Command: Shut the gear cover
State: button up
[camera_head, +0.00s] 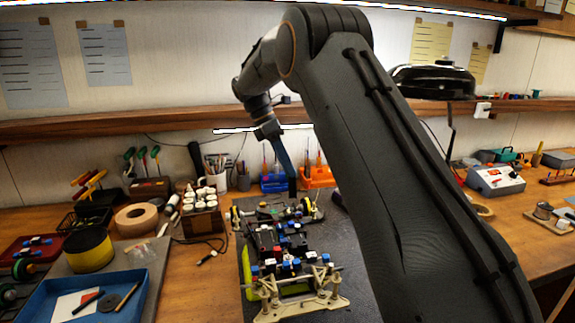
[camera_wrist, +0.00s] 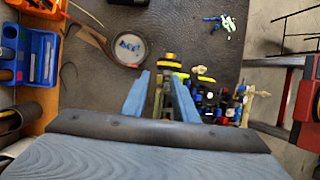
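The RC car (camera_head: 285,250) stands on a dark mat on the bench, its black chassis carrying blue, red and white small parts. In the wrist view part of the car (camera_wrist: 215,98) shows right of my fingers, with yellow-rimmed wheels just beyond the tips. My gripper (camera_head: 288,170) is above the far end of the car, pointing down. In the wrist view my gripper (camera_wrist: 159,80) has its two blue fingers apart, with a narrow olive and dark part visible in the gap. I cannot tell whether it touches them. I cannot pick out the gear cover or its state.
The dark mat (camera_wrist: 105,80) holds a round tape or dish (camera_wrist: 130,47). Left of the car are a blue tray (camera_head: 100,300), a yellow-black spool (camera_head: 89,250) and several white bottles. Blue and orange holders (camera_head: 318,177) stand behind. My arm hides the bench right of the car.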

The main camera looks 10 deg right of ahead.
jog(key=shift+f, duration=0.2)
jog(key=shift+c, duration=0.2)
grip_shut()
